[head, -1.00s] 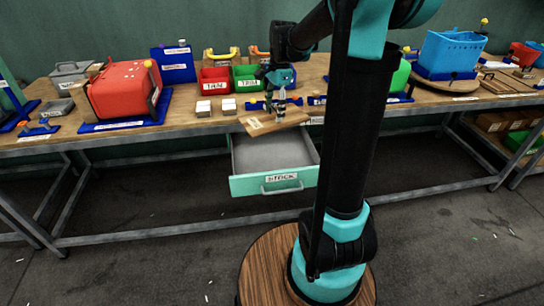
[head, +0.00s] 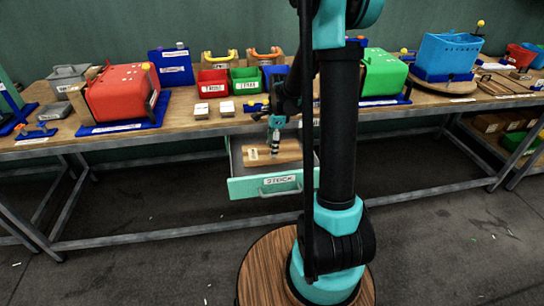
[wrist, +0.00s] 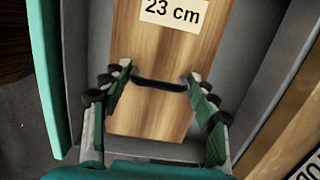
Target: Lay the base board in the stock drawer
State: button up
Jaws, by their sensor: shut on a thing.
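The base board (head: 288,152) is a flat wooden plank with a paper label. My gripper (head: 275,150) reaches down into the drawer. I cannot tell whether the board touches the drawer floor.
The workbench top (head: 190,128) is above and behind the drawer. On it stand a red press (head: 120,92), a red bin (head: 213,83), a green bin (head: 245,80) and a green press (head: 384,75). The floor in front is clear.

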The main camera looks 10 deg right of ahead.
jog(key=shift+f, duration=2.7)
jog(key=shift+f, duration=0.1)
jog(key=o, duration=1.2)
jog(key=r, duration=0.4)
jog(key=d+r, duration=0.1)
jog(key=r, duration=0.6)
jog(key=shift+d+r, duration=0.2)
jog(key=shift+r, duration=0.15)
jog(key=shift+s+r, duration=0.1)
jog(key=shift+r, duration=0.05)
jog(key=s+d+f+n+t, duration=0.1)
jog(key=s+n, duration=0.5)
jog(key=s, duration=0.1)
jog(key=s+f+n+t+h, duration=0.1)
jog(key=s+f+n, duration=0.1)
jog(key=s+n, duration=0.4)
jog(key=s+d+f+n+t, duration=0.1)
jog(key=s+n+t, duration=0.1)
jog(key=s+n, duration=0.4)
jog(key=shift+s+d+f, duration=0.1)
jog(key=shift+s+d, duration=0.1)
jog(key=shift+s, duration=0.35)
jog(key=shift+s+d+f, duration=0.1)
jog(key=shift+s+d, duration=0.05)
jog(key=shift+s, duration=0.35)
